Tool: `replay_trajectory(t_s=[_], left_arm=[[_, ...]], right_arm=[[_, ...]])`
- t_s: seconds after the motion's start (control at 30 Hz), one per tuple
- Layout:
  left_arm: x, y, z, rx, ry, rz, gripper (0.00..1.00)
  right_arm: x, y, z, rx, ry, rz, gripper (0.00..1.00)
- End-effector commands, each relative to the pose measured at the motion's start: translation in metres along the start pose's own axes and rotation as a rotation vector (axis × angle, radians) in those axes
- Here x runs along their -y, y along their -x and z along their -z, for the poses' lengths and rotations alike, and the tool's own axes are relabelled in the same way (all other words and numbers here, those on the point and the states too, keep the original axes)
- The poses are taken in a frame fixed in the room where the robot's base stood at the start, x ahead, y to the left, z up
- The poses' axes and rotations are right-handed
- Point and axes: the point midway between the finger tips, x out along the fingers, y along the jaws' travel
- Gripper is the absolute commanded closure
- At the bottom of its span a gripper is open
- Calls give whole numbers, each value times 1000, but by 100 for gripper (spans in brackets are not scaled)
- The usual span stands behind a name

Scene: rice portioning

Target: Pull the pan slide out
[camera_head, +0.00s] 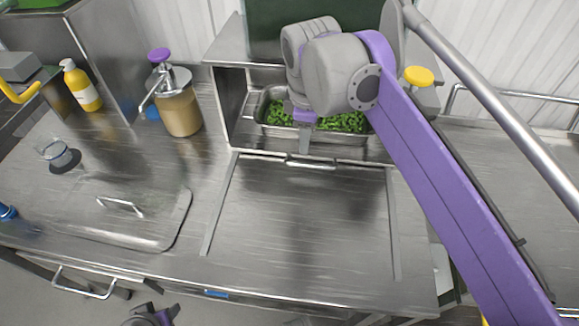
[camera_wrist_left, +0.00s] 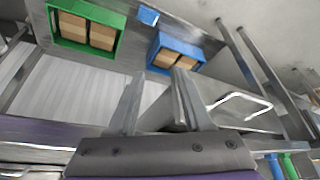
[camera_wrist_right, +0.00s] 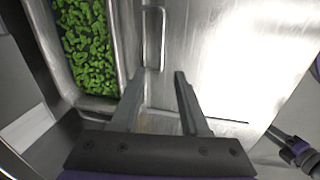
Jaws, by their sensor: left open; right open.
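The pan slide's handle (camera_head: 311,165) is a small steel bar at the front lip of the open steel housing (camera_head: 231,110). A steel pan (camera_head: 274,131) of green pieces sits inside the housing, partly hidden by my right arm. My right gripper (camera_head: 304,148) is open and points down just behind the handle. In the right wrist view, the handle (camera_wrist_right: 154,40) lies beyond the open fingertips (camera_wrist_right: 158,78), roughly in line with the gap. I cannot tell whether they touch it. My left gripper (camera_head: 153,316) is at the bottom edge, open and empty in the left wrist view (camera_wrist_left: 158,75).
Bare counter (camera_head: 300,225) between two side rails (camera_head: 219,205) lies clear before the housing. A lid with a handle (camera_head: 150,220), a pump dispenser (camera_head: 181,113), a yellow bottle (camera_head: 83,90) and a glass (camera_head: 55,152) stand to the left.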

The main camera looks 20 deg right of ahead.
Motion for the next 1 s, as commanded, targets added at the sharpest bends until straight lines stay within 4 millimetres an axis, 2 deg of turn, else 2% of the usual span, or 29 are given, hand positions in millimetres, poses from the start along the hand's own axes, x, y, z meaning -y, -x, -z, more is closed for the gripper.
replay_trajectory(t_s=[0.03,0.13,0.23,0.5,0.7,0.83,1.0], left_arm=[[0,-6,-4,2,0,0,50],[0,-7,-5,3,0,0,50],[0,-8,-6,3,0,0,50],[0,-15,-10,6,0,0,50],[0,-20,-12,7,0,0,50],[0,-21,-13,8,0,0,50],[0,-21,-13,8,0,0,50]], right_arm=[[-2,-2,0,8,26,7,55],[-5,-2,0,14,54,12,55],[-5,-12,0,14,56,11,55],[-4,-63,-1,13,55,11,55],[-4,-93,-1,12,54,10,55],[-4,-103,-1,12,53,10,55],[-4,-106,-1,12,53,10,55]])
